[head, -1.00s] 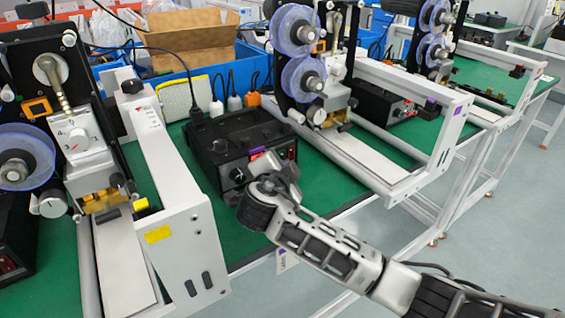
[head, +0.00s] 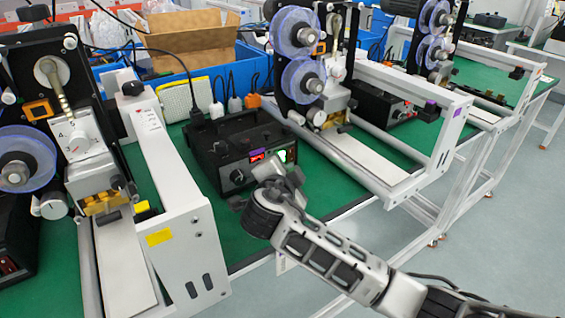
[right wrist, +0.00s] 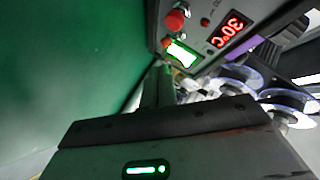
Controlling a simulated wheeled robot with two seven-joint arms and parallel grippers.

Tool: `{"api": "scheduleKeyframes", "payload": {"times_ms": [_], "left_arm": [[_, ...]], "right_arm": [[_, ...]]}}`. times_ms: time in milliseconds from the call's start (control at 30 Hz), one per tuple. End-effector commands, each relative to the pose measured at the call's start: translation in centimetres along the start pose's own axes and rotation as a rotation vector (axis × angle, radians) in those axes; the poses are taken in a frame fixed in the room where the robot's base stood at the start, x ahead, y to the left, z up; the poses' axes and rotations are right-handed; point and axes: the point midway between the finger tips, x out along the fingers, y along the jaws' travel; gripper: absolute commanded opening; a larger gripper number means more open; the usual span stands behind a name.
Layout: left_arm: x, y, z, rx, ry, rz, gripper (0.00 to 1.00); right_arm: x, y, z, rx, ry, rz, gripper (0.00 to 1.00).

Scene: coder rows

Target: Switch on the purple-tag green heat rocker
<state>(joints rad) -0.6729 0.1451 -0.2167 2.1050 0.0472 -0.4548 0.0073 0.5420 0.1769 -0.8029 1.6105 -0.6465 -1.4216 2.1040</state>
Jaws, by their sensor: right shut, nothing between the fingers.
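The black heat control box (head: 225,168) stands on the green bench between two white machines. On its front, the green rocker (head: 281,156) is lit bright, beside a lit red display (head: 257,156). In the right wrist view the rocker (right wrist: 182,53) glows green-white, and the display (right wrist: 229,29) reads 30°C upside down. A purple tag (right wrist: 242,73) lies along the box's edge there. My right gripper (head: 292,174) is shut and empty, just in front of the box; it also shows in the right wrist view (right wrist: 160,80). Contact with the rocker is unclear. My left gripper is out of view.
A red knob (right wrist: 175,20) sits beside the rocker. White machine frames flank the box at left (head: 180,230) and right (head: 375,165). Another black control box (head: 385,105) stands further right. Plugs and cables sit behind the box. Free floor lies at the right.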

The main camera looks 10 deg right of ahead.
Motion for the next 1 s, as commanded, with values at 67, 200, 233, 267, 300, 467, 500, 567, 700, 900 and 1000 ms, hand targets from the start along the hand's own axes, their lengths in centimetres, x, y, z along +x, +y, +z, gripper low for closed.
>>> {"api": "scheduleKeyframes", "payload": {"times_ms": [67,200,233,267,300,467,500,567,700,900,1000], "left_arm": [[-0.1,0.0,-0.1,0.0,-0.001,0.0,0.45],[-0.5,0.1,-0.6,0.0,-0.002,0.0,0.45],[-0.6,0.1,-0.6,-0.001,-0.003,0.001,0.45],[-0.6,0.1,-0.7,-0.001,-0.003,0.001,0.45],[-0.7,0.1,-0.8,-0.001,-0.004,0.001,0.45],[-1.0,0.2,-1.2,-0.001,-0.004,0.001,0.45],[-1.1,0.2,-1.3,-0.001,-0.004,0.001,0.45],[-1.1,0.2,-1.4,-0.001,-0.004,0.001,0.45],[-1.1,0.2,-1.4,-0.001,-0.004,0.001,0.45],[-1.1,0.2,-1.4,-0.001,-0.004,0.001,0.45],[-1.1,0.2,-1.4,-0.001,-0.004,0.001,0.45]], "right_arm": [[-0.1,0.1,-0.1,0.0,0.0,0.0,0.0],[-1.0,0.6,-0.8,0.0,-0.001,0.001,0.0],[-1.2,0.8,-0.9,-0.001,-0.002,0.002,0.0],[-1.4,0.9,-1.1,0.0,-0.002,0.002,0.0],[-1.7,1.1,-1.3,0.0,-0.002,0.001,0.0],[-2.8,2.0,-2.1,0.0,-0.002,0.001,0.0],[-3.0,2.2,-2.2,-0.001,-0.001,0.002,0.0],[-3.3,2.3,-2.4,0.0,0.0,0.0,0.0],[-3.5,2.6,-2.6,-0.001,0.001,0.0,0.0],[-3.5,2.6,-2.5,0.0,0.001,0.0,0.0],[-3.5,2.5,-2.5,0.0,0.001,0.0,0.0]]}}
